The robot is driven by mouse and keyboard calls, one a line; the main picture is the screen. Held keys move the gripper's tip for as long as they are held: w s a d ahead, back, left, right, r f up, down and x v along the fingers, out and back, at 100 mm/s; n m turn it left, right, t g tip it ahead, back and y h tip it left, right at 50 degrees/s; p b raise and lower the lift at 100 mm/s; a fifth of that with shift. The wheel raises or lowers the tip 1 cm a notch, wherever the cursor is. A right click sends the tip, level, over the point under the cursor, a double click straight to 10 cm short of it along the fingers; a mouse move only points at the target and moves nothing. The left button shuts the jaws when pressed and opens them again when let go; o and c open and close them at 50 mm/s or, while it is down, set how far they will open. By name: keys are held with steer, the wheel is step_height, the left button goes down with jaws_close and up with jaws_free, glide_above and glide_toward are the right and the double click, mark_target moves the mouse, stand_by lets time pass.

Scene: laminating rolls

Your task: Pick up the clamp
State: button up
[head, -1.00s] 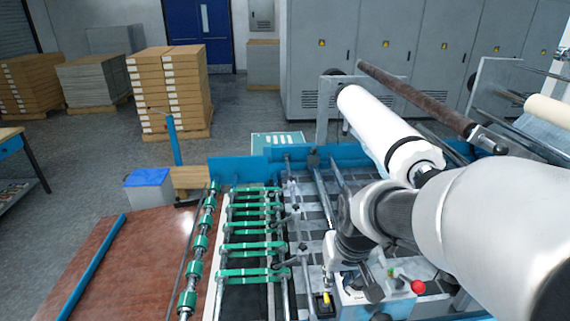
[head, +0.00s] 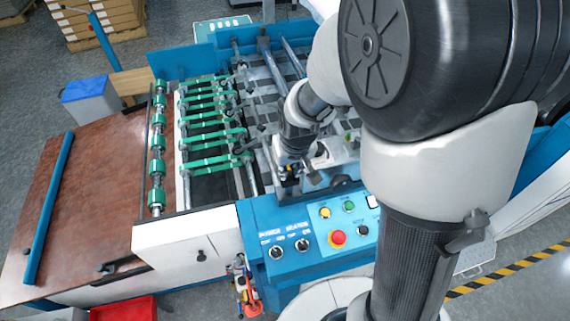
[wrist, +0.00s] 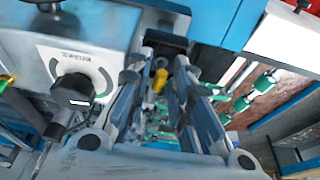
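My gripper (wrist: 163,82) shows in the wrist view with its two fingers apart. A small yellow piece with a dark part (wrist: 160,79), which looks like the clamp, lies beyond and between the fingertips, by a dark recess of the machine. I see no clear contact between it and the fingers. In the head view my gripper (head: 290,168) points down at the machine's near end, right of the green-banded rollers.
A grey block with a dark knob (wrist: 72,90) stands close beside the gripper. The blue control panel (head: 268,222) with a red button lies just in front. Green-banded rollers (head: 205,140) and a brown table (head: 85,185) are to the left. A red bin (head: 125,309) sits below.

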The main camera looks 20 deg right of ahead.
steer(key=shift+c, duration=0.5)
jaws_close()
steer(key=shift+r, duration=0.15)
